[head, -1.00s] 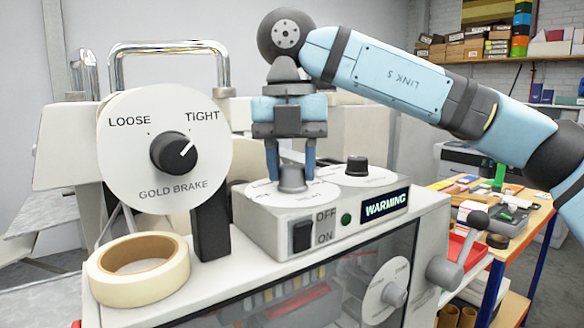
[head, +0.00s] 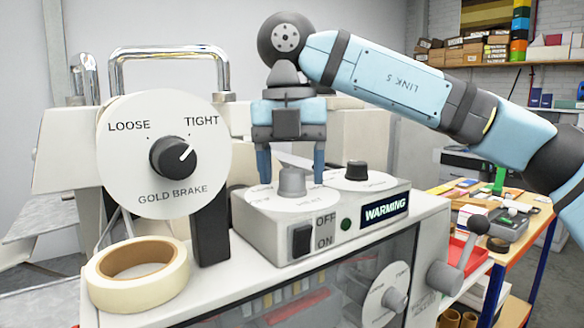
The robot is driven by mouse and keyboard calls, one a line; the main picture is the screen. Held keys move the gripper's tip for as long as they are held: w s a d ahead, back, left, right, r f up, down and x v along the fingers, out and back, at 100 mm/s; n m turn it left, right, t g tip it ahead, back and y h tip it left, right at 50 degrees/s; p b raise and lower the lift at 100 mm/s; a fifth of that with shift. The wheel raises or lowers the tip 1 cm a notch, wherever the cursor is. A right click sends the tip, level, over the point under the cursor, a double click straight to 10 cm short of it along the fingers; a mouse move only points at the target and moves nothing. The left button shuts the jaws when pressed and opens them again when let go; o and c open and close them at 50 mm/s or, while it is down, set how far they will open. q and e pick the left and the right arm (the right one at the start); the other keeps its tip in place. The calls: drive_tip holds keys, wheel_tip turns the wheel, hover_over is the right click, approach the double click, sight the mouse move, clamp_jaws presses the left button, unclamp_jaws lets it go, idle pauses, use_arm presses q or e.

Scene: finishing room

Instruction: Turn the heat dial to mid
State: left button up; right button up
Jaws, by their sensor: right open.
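The heat dial is a grey knob (head: 292,182) on a white disc marked HEAT, on top of the control box (head: 268,232) in the head view. My right gripper (head: 291,178) points down over it, open, with one blue finger on each side of the knob and visible gaps between. The knob's pointer and most of the scale are too small or hidden to read. My left gripper is not in view.
A black knob (head: 356,170) stands close right of the heat dial. The box front has an OFF/ON switch (head: 302,240) and a lit WARMING display (head: 385,207). The GOLD BRAKE dial (head: 165,155) and a tape roll (head: 138,273) are at left.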

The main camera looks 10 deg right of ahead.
sight(289, 170)
wheel_tip(289, 170, up, 14)
drive_tip(key=p, duration=0.2)
drive_tip(key=shift+a+f, duration=0.15)
drive_tip(key=shift+a, duration=0.1)
drive_tip(key=shift+w, duration=0.1)
